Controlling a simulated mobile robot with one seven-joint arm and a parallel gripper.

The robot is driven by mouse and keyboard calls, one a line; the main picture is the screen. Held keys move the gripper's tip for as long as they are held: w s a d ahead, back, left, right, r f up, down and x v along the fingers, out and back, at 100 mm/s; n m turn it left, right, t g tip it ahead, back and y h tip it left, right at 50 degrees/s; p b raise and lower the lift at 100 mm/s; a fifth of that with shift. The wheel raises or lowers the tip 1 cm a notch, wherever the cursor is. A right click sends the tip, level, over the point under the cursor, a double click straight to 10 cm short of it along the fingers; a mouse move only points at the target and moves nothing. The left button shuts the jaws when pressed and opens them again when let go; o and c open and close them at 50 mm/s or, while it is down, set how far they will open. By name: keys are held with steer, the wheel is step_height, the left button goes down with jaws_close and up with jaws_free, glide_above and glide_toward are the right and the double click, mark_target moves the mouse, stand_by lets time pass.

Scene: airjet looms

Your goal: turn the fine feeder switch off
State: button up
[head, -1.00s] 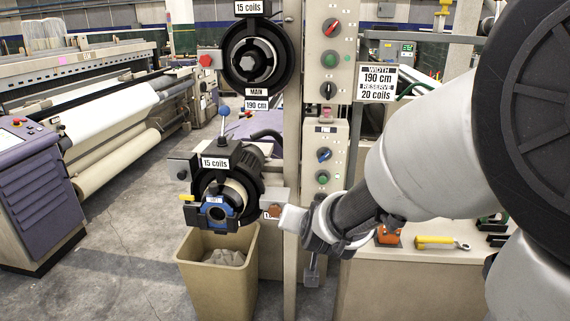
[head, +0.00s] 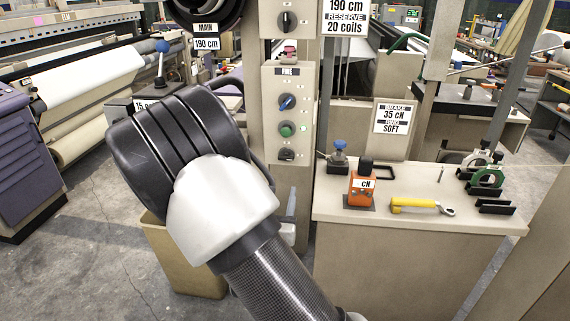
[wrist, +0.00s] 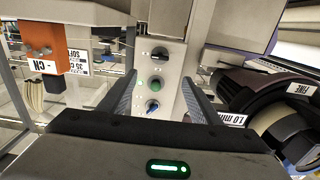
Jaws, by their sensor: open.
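The grey control panel (head: 268,115) under the label "FINE" carries a blue rotary switch (head: 287,102), a green button (head: 287,130) and a black rotary switch (head: 287,155). The blue handle is tilted to the upper right in the head view. In the wrist view the panel shows upside down, with the black switch (wrist: 159,54) on top, the green button (wrist: 156,85) in the middle and the blue switch (wrist: 152,106) lowest. My gripper (wrist: 159,82) is open and empty, its fingers on either side of the panel's image, apparently short of it. In the head view my arm hides it.
Right of the panel stands a bench (head: 420,225) with an orange block (head: 362,188) and a yellow-handled tool (head: 415,205). A tan bin (head: 185,265) stands behind my arm. The fine feeder (wrist: 250,95) is close on the right in the wrist view.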

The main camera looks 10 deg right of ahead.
mark_target(285, 159)
steer(key=b+x, duration=0.1)
steer(key=x, duration=1.5)
steer(key=shift+w+d+b, duration=0.1)
steer(key=shift+w+b, duration=0.15)
steer(key=shift+b, duration=0.05)
steer(key=shift+c, duration=0.2)
steer(key=c, duration=1)
